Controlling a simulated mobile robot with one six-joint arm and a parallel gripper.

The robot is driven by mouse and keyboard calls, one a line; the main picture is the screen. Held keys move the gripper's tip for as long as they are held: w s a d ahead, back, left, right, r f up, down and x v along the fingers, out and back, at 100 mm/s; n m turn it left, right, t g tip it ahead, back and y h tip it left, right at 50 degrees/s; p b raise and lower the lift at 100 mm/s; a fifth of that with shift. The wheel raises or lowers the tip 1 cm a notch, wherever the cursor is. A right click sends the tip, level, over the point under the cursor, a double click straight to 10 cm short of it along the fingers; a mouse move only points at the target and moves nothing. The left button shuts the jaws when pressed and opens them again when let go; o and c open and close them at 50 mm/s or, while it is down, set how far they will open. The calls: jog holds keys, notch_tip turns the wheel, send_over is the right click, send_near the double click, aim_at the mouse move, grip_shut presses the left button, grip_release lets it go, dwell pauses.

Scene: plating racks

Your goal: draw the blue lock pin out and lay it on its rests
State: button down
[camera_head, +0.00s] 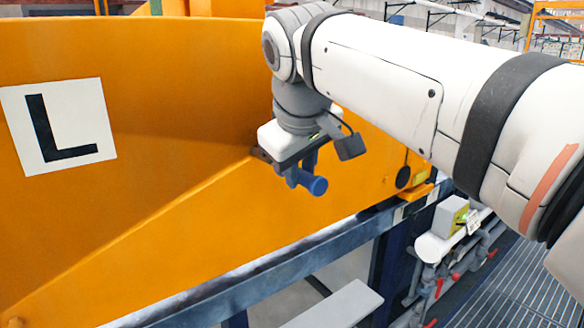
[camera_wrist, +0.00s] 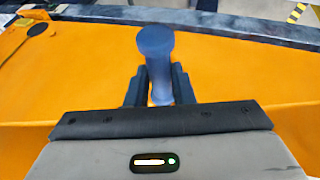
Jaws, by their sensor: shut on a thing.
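The orange panel (camera_head: 170,150) carries a white plate with a black L (camera_head: 58,126). A dark blue rail (camera_head: 300,262) runs below it. A light grey shelf (camera_head: 340,305) lies lower. Grey pipes with red handles (camera_head: 440,275) and a grated floor (camera_head: 530,290) are at the right.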

aim_at(325, 182)
jog(key=shift+s+d+b, duration=0.2)
jog(key=shift+s+d, duration=0.35)
jog(key=shift+s, duration=0.25)
jog(key=shift+s+d+b, duration=0.25)
jog(key=shift+s+d, duration=0.25)
jog(key=shift+s, duration=0.25)
jog(key=shift+s+d+b, duration=0.2)
jog(key=shift+s+d, duration=0.35)
jog(key=shift+s, duration=0.25)
jog(key=c, duration=1.2)
grip_release()
jog(key=shift+o, duration=0.2)
